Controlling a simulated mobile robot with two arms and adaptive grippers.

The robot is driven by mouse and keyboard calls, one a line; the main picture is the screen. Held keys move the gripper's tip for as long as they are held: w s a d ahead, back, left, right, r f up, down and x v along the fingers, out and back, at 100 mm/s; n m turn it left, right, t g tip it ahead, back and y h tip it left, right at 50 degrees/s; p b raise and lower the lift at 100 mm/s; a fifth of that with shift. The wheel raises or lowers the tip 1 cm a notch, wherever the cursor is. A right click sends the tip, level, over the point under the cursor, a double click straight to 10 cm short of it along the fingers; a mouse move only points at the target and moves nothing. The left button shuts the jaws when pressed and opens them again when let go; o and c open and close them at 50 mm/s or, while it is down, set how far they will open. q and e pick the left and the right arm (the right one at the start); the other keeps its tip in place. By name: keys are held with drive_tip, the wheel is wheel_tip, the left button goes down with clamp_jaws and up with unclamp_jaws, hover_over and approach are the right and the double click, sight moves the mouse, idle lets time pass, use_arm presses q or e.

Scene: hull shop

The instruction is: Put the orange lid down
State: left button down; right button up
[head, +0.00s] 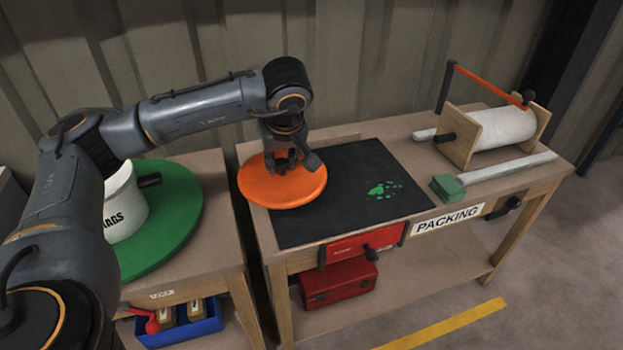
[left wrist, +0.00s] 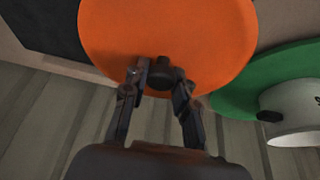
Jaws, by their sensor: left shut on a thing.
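The orange lid (head: 262,190) is a flat disc in the head view, over the left end of the packing table and the left part of its black mat (head: 345,185). My left gripper (head: 287,165) is above the lid and shut on its dark knob. In the left wrist view the lid (left wrist: 165,30) fills the upper middle, with the left gripper's fingers (left wrist: 160,88) on either side of the knob (left wrist: 163,76). I cannot tell whether the lid touches the table or hovers just above it. My right gripper is in neither view.
A green disc (head: 180,215) with a white tub (head: 123,205) stands on the left table. A paper roll on a wooden stand (head: 500,128) and a green-headed tool (head: 447,187) lie at the packing table's right.

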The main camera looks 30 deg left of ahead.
use_arm(q)
drive_tip(key=w, duration=0.1)
drive_tip(key=w+f, duration=0.1)
drive_tip(key=w, duration=0.1)
drive_tip(key=w+a+f, duration=0.1)
drive_tip(key=shift+w+f, duration=0.1)
drive_tip(key=shift+w, duration=0.15)
drive_tip(key=w+f, duration=0.2)
drive_tip(key=f, duration=0.1)
drive_tip(key=w+a+f, duration=0.1)
drive_tip(key=w+f, duration=0.2)
drive_tip(key=shift+w+a+b, duration=0.15)
drive_tip(key=shift+b, duration=0.2)
wheel_tip(320, 180, down, 3)
drive_tip(key=shift+w+f, duration=0.1)
drive_tip(key=shift+f, duration=0.1)
drive_tip(key=c, duration=1.5)
unclamp_jaws()
drive_tip(key=o, duration=0.5)
drive_tip(key=shift+c, duration=0.2)
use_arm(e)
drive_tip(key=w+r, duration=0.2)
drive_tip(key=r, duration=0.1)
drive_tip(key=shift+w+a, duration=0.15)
